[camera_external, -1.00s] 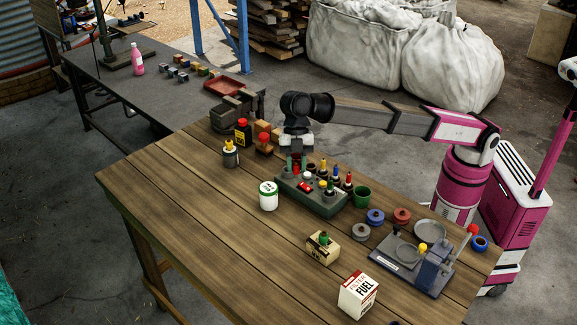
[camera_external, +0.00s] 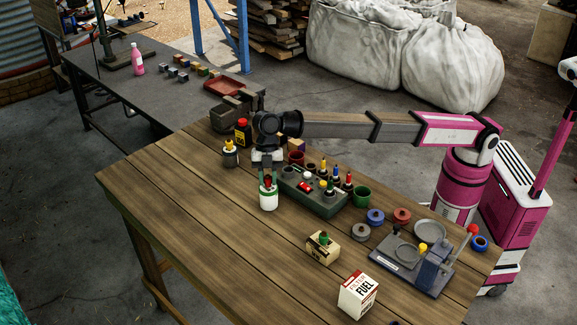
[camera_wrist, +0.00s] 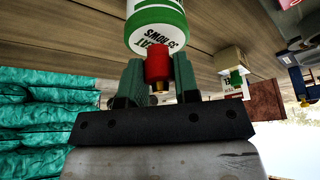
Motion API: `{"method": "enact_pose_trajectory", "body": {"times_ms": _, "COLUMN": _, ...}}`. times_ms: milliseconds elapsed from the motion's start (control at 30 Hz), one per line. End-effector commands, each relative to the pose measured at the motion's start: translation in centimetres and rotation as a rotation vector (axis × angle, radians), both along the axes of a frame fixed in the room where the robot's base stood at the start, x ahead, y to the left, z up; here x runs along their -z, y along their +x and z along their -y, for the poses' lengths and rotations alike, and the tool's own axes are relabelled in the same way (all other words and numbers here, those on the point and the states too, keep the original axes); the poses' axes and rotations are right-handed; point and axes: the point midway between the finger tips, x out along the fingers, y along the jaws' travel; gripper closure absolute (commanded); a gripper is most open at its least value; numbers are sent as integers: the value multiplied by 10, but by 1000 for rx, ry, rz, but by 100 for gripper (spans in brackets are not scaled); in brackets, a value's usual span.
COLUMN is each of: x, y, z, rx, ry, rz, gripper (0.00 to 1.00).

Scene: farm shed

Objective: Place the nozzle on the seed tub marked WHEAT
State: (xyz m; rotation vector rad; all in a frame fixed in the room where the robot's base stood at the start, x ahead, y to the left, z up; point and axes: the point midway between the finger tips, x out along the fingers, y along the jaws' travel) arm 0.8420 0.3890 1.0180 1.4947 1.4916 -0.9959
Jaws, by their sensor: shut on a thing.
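My gripper (camera_external: 267,179) is shut on a red nozzle (camera_wrist: 158,64) with a brass-coloured end, held between its green fingers in the wrist view. The nozzle also shows in the external view (camera_external: 267,183), at the top of a white tub (camera_external: 268,200) with green bands. I cannot tell whether nozzle and tub touch. The tub also shows in the wrist view (camera_wrist: 154,14), with dark lettering I cannot read surely. I cannot read WHEAT on any container.
A dark green rack (camera_external: 316,203) with several coloured nozzles stands right of the tub. A FUEL box (camera_external: 357,298), a scale (camera_external: 410,264), a green cup (camera_external: 361,196) and a dark red cup (camera_external: 296,157) stand on the table. The table's left front is clear.

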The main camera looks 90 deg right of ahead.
Motion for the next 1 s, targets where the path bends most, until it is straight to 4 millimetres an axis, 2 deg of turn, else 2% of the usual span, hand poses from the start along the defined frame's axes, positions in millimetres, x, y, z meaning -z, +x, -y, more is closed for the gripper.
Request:
{"method": "enact_pose_trajectory", "body": {"times_ms": 400, "x": 7, "y": 0, "z": 0, "rx": -1, "ry": 0, "rz": 0, "gripper": 93}}
{"method": "enact_pose_trajectory", "body": {"times_ms": 433, "x": 8, "y": 0, "z": 0, "rx": -1, "ry": 0, "rz": 0, "gripper": 68}}
{"method": "enact_pose_trajectory", "body": {"times_ms": 500, "x": 7, "y": 0, "z": 0, "rx": -1, "ry": 0, "rz": 0, "gripper": 46}}
{"method": "enact_pose_trajectory", "body": {"times_ms": 833, "x": 5, "y": 0, "z": 0, "rx": -1, "ry": 0, "rz": 1, "gripper": 46}}
{"method": "enact_pose_trajectory", "body": {"times_ms": 1000, "x": -11, "y": 1, "z": 6, "rx": 1, "ry": 0, "rz": 2, "gripper": 46}}
